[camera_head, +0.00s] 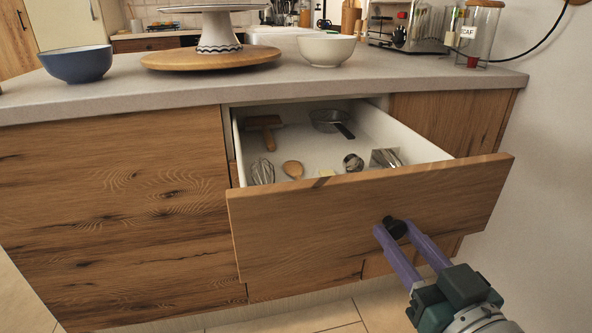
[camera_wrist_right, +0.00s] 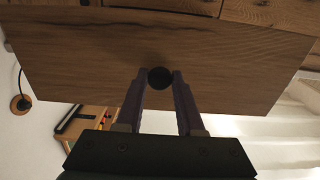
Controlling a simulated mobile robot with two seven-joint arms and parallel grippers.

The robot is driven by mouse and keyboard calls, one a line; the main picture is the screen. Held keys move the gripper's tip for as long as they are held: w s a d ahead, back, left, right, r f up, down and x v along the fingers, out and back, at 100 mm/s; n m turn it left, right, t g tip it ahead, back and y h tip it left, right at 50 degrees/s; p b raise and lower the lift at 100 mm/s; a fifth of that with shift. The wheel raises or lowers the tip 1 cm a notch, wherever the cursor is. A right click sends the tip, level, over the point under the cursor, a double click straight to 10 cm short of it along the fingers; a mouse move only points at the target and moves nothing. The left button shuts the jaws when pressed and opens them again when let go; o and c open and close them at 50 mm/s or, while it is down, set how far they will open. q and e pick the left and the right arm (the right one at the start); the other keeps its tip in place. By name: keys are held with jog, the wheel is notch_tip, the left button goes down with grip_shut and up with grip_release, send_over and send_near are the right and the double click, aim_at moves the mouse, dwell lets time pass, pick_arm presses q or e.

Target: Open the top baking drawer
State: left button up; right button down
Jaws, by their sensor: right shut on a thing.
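The top drawer stands pulled out from the counter, and its wooden front (camera_head: 330,215) faces me at a slant. Its white interior shows a whisk (camera_head: 262,172), a wooden spoon (camera_head: 293,169), a small dark pan (camera_head: 331,122) and other utensils. A round black knob (camera_head: 396,228) sits on the drawer front. My right gripper (camera_head: 393,228) has its purple fingers shut on this knob. In the right wrist view the knob (camera_wrist_right: 160,78) sits between the two fingertips, with the drawer front (camera_wrist_right: 90,60) behind. My left gripper is not in view.
The countertop (camera_head: 130,95) holds a blue bowl (camera_head: 77,64), a round wooden board (camera_head: 165,61) under a cake stand, a white bowl (camera_head: 326,50) and a glass jar (camera_head: 478,35). A white wall (camera_head: 555,150) is at the right. Tiled floor (camera_head: 320,318) lies below the drawer.

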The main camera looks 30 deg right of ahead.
jog(key=c, duration=0.5)
grip_release()
jog(key=shift+c, duration=0.2)
jog(key=p+v, duration=0.1)
jog(key=v, duration=0.9)
jog(key=shift+d, duration=0.1)
